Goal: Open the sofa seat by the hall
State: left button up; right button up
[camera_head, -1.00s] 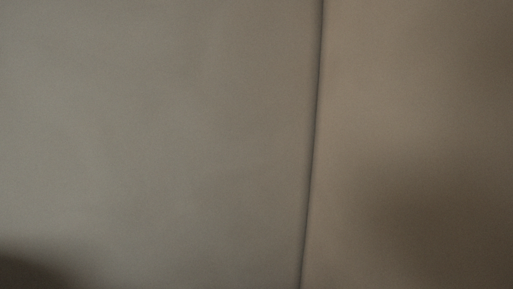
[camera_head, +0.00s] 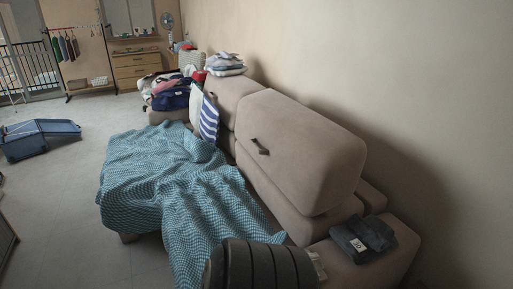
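A beige sofa (camera_head: 385,265) stands along the right wall. A large beige cushion-like block (camera_head: 305,140) leans at its near half, with a small dark strap or handle (camera_head: 260,147) on its face. I cannot tell whether this block is a backrest or a raised seat. A teal checked blanket (camera_head: 170,190) drapes over the seat area and hides most of it. Neither gripper is in view.
Folded dark clothes (camera_head: 362,237) lie on the near armrest, by a dark ribbed rounded thing (camera_head: 262,266). Striped pillow (camera_head: 209,118) and clothes piles (camera_head: 170,92) are farther back. A blue open case (camera_head: 40,135) lies on the left floor. Floor (camera_head: 65,200) between is clear.

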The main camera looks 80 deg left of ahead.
aim_at(276, 226)
jog(key=k+u, duration=0.25)
jog(key=u, duration=0.2)
jog(key=k+j+u, duration=0.1)
jog(key=u, duration=0.3)
jog(key=k+j+u, duration=0.2)
jog(key=u, duration=0.25)
jog(key=k+u, duration=0.1)
jog(key=u, duration=1.75)
jog(key=z, duration=0.35)
jog(key=j+z, duration=1.2)
